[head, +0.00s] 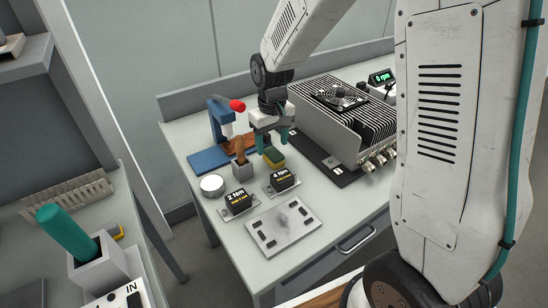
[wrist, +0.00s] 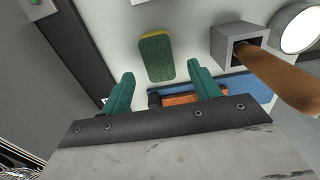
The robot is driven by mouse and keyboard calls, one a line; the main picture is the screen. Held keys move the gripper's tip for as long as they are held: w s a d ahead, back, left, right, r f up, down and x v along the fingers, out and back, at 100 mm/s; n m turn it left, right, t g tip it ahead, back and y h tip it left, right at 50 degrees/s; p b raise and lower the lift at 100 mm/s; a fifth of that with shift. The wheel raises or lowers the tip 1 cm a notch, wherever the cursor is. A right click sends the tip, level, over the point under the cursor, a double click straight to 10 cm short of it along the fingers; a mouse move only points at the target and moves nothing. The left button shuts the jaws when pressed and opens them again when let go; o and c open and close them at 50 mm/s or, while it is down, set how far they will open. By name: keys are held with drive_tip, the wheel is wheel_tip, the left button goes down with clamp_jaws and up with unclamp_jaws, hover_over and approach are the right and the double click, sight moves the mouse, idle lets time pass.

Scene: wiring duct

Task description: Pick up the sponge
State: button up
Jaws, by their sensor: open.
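The sponge (wrist: 156,58) is a green pad with a yellow edge. In the wrist view it lies on the table top ahead of my gripper, lined up with the gap between the fingers and apart from them. In the head view the sponge (head: 274,157) lies on the table beside the grey holder. My gripper (wrist: 161,88) is open and empty, with two teal fingers. In the head view my gripper (head: 266,143) hangs just above and behind the sponge.
A grey holder (wrist: 226,45) with a wooden handle stands close to the sponge.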

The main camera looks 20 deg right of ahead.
sight(274, 153)
drive_tip(key=f, duration=0.4)
drive_tip(key=shift+s+d+f, duration=0.1)
drive_tip(key=shift+s+f, duration=0.1)
drive_tip(key=shift+s, duration=0.05)
drive_tip(key=c, duration=1.1)
drive_tip(key=shift+o, duration=0.2)
drive_tip(key=shift+r, duration=0.2)
wheel_tip(274, 153, up, 18)
drive_tip(key=o, duration=0.4)
drive_tip(key=shift+f, duration=0.15)
drive_tip(key=c, duration=0.3)
